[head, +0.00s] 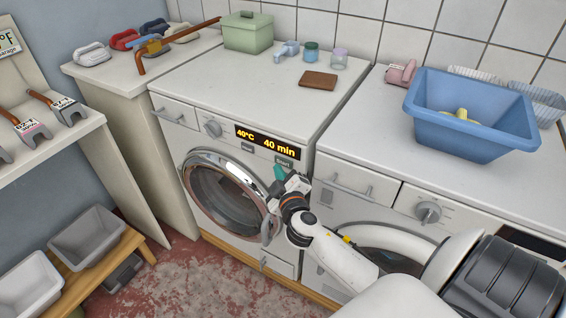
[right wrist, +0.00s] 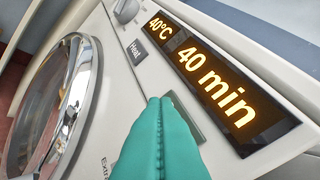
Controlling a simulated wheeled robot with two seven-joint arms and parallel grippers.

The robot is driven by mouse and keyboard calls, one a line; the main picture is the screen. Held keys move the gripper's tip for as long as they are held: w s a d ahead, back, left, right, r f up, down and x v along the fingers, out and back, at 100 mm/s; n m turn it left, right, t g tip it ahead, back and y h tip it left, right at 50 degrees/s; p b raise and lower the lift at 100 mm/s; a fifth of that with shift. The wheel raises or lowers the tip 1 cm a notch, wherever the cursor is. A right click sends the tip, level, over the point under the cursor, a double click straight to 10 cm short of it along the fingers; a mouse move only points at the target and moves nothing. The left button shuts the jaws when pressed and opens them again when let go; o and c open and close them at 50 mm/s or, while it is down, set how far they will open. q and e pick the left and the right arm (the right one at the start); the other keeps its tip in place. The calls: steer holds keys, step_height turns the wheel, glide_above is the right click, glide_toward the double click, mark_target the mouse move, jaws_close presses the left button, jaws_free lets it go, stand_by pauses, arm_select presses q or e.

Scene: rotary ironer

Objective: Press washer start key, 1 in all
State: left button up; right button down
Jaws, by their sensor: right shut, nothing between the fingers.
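The washer (head: 180,150) stands in the middle of the head view, its round door (head: 222,195) closed. Its lit display (head: 268,141) reads 40°C and 40 min, also in the right wrist view (right wrist: 208,78). My left gripper is not in view.
A second machine (head: 350,180) stands to the right, with a blue basin (head: 470,125) on top. A green box (head: 248,32), jars and a brown block (head: 318,80) sit on the washer top. An orange-brown bar (head: 180,42) reaches over the left counter.

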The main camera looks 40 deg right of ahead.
steer(key=shift+d, duration=0.1)
stand_by(0.3)
steer(key=shift+w+d, duration=0.2)
steer(key=shift+d, duration=0.1)
steer(key=shift+w+d, duration=0.15)
steer(key=shift+d, duration=0.25)
stand_by(0.6)
stand_by(0.4)
steer(key=shift+s+a, duration=0.35)
steer(key=shift+a, duration=0.45)
